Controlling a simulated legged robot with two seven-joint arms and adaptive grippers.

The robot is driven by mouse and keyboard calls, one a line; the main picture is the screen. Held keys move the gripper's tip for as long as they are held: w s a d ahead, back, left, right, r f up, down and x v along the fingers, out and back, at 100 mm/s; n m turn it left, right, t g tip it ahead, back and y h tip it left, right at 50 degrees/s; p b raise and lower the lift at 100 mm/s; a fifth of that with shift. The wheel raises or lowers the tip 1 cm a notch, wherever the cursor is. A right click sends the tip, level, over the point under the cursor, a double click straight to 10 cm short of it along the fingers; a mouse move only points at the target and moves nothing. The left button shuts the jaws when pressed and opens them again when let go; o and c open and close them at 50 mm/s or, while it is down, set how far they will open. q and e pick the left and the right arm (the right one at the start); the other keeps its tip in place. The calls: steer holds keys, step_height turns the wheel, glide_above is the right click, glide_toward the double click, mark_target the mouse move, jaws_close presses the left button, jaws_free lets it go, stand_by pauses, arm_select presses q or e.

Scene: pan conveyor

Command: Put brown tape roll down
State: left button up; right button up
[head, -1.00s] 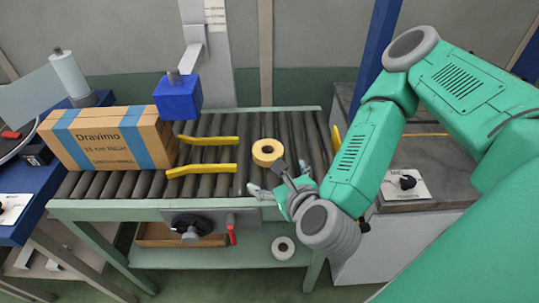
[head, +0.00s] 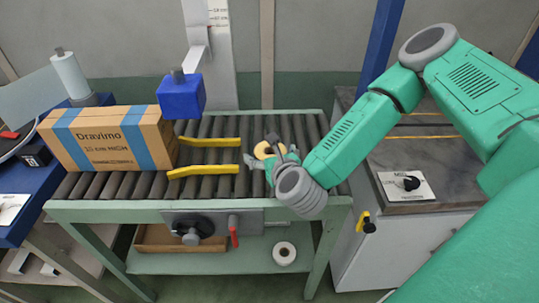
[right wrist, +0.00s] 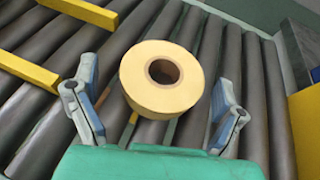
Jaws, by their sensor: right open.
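The brown tape roll (right wrist: 185,92), pale yellow-tan with a brown core, lies flat on the conveyor rollers in the right wrist view. It also shows in the head view (head: 262,150), partly covered by my right gripper. My right gripper (right wrist: 155,103) is open. Its two fingers stand on either side of the near part of the roll, with a visible gap on each side. In the head view the right gripper (head: 269,162) is low at the conveyor's right part. My left gripper is not in view.
A Dravimo carton (head: 104,140) stands on the rollers (head: 218,180) at left. Two yellow guide rails (head: 205,170) lie left of the roll. A blue block (head: 180,97) hangs above. A white roll (head: 284,253) lies on the lower shelf. A grey-topped cabinet (head: 425,150) stands at right.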

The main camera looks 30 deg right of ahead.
steer(key=shift+x, duration=0.95)
steer(key=shift+d+f, duration=0.1)
steer(key=shift+d, duration=0.2)
steer(key=shift+c, duration=0.4)
steer(key=shift+d, duration=0.15)
steer(key=c, duration=1.1)
steer(key=shift+a, duration=0.4)
steer(key=shift+c, duration=0.8)
